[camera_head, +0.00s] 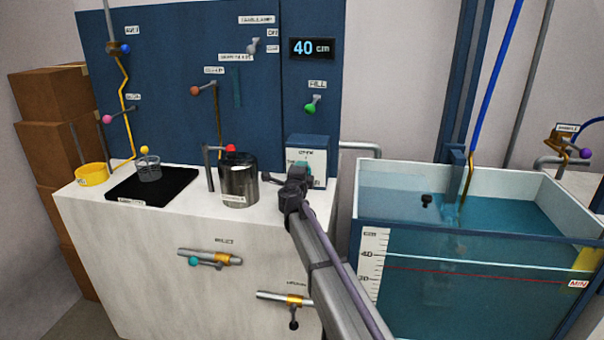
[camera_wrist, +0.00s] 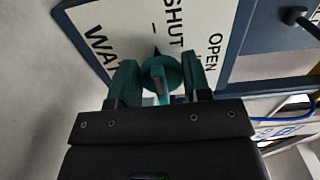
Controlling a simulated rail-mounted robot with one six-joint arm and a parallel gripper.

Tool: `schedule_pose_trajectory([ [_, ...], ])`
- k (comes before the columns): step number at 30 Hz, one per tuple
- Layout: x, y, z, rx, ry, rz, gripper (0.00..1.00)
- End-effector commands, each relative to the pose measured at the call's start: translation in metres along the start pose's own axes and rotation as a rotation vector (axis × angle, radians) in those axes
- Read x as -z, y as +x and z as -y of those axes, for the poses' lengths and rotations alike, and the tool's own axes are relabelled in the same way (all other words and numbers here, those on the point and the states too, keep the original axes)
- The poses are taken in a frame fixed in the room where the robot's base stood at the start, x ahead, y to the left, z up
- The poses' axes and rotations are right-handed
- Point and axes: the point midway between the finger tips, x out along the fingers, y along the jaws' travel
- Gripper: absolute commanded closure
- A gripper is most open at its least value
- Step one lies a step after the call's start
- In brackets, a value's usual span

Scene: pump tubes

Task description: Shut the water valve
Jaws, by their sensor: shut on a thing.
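The water valve is a round teal knob (camera_wrist: 161,78) with a raised bar, in front of a white panel (camera_wrist: 130,30) lettered "WAT…", "SHUT" and "OPEN". A small black pointed mark shows beside the knob, near "SHUT". My gripper (camera_wrist: 163,85) has its teal fingers on either side of the knob and is shut on it. In the head view my gripper (camera_head: 301,172) is at the front of a white box with a blue top (camera_head: 307,147). My arm and gripper cover part of the box's face there.
A metal pot (camera_head: 239,185) stands left of my gripper on the white counter (camera_head: 150,250). A large water tank (camera_head: 470,275) stands to the right, and a grey pipe (camera_head: 362,147) runs behind. A display (camera_head: 311,48) reads 40 cm. Two brass-fitted pipes stick out of the counter front.

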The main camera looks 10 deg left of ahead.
Motion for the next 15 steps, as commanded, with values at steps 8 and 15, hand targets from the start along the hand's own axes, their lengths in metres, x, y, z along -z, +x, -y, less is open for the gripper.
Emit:
schedule_pose_trajectory([
  [8,0.0,-0.0003,-0.0001,0.0,0.0,0.0,0.33],
  [15,0.0,-0.0011,0.0,0.0,0.001,0.0,0.33],
])
